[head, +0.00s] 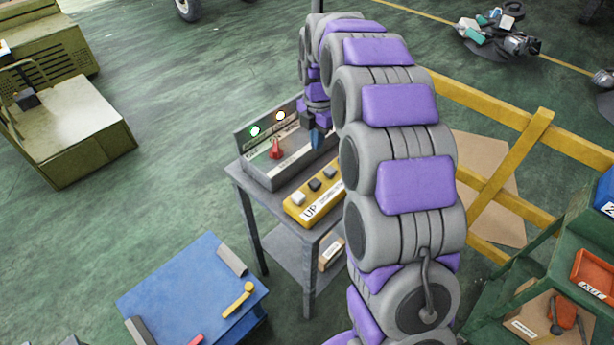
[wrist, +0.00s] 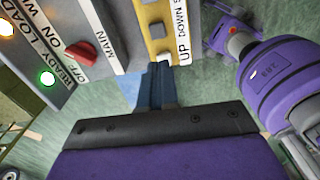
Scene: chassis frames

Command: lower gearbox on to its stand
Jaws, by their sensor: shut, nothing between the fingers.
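My gripper (head: 315,143) is shut and empty above the bench. In the wrist view its blue fingers (wrist: 158,74) point at the white button (wrist: 165,58) beside the word UP; I cannot tell whether they touch it. The yellow control box (head: 314,207), marked UP and DOWN, lies on the bench's near edge and has a row of three buttons. Behind it a grey panel (head: 264,176) has a red knob (head: 276,149), a lit green lamp (head: 255,131) and a lit yellowish lamp (head: 280,116). I cannot make out a gearbox or its stand in either view.
The grey bench (head: 247,182) has a lower shelf with a small box. A blue table (head: 190,285) with tools stands at lower left. A yellow railing (head: 520,137) and green shelving (head: 591,236) are on the right. Open green floor lies left of the bench.

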